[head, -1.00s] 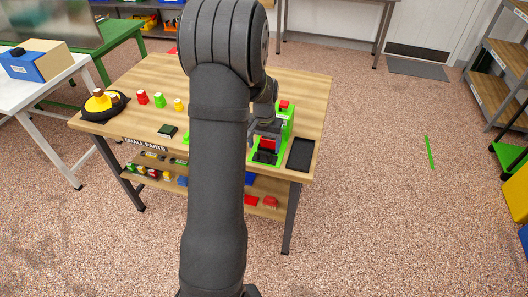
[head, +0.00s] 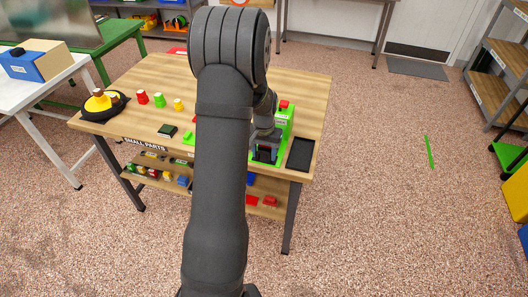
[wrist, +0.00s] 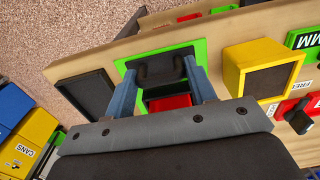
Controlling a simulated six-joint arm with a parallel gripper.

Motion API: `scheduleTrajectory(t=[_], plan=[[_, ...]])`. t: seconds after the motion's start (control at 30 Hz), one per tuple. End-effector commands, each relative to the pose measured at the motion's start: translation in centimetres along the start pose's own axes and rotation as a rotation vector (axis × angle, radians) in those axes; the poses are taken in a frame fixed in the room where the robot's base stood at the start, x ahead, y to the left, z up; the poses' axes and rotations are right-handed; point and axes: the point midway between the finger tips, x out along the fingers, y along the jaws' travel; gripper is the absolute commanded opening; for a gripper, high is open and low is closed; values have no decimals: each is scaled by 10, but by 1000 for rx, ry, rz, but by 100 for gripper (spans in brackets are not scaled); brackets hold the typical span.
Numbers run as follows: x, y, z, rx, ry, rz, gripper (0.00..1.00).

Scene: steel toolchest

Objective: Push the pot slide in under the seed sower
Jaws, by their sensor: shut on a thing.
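The seed sower (head: 285,118) is a green-framed device near the right front of the wooden table, partly hidden by my arm. In the wrist view its green base (wrist: 203,52) surrounds a black handle piece (wrist: 157,68), which looks like the front of the pot slide. My gripper (wrist: 160,72) is shut on this handle, one grey-blue finger at each side. A red part (wrist: 168,102) of the sower shows between the fingers, behind the handle. In the head view my gripper (head: 267,152) is low at the sower's front. How far the slide is in cannot be told.
A black tray (head: 300,154) lies close to the sower's right. Red, green and yellow pots (head: 158,100) stand at the table's left, beside a black dish (head: 88,113).

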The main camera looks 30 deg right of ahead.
Motion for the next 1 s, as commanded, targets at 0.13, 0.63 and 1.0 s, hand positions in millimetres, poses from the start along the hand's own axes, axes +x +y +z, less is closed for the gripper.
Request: scheduleTrajectory(t=[0.13, 0.63, 1.0], plan=[[0, 0, -11, 0, 2, 0, 10], [-1, 0, -45, -1, 2, 0, 10], [-1, 0, -45, -1, 1, 0, 73]])
